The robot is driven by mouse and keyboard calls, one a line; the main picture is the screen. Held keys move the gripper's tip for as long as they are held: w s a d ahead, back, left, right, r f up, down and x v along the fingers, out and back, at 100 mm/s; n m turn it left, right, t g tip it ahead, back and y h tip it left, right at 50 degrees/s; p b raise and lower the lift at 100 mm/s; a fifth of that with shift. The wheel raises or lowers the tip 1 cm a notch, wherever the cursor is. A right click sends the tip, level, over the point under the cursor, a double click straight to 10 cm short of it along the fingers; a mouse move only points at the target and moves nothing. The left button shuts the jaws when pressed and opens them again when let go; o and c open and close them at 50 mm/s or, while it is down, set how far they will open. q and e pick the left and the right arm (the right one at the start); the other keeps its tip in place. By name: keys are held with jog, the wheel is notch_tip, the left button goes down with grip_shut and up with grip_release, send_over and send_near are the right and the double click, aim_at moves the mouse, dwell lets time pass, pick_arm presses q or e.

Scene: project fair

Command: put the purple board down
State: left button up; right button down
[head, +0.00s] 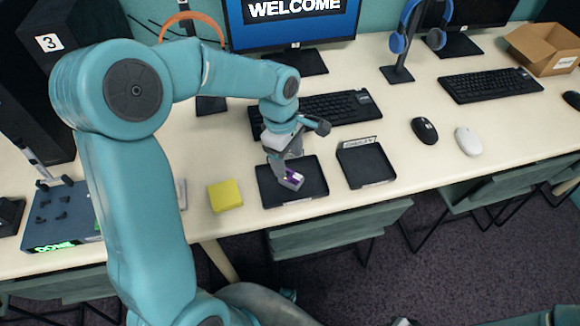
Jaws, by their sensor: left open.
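The small purple board (292,175) shows in the left black tray (266,199) on the table. It is partly hidden by my left gripper (290,180), which points down over the tray with its jaws open around or just above the board. I cannot tell whether the fingers touch the board. My right gripper is not in view.
A second black tray (367,165) is to the right, with a yellow pad (225,195) to the left. A keyboard (330,108) lies behind. Two mice, black (424,130) and white (468,141), are further right. Stools (338,232) stand by the front edge.

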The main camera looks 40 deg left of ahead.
pick_arm(q)
notch_tip(320, 180, up, 6)
jog(key=shift+a+p, duration=0.35)
jog(key=shift+s, duration=0.1)
dwell(0.3)
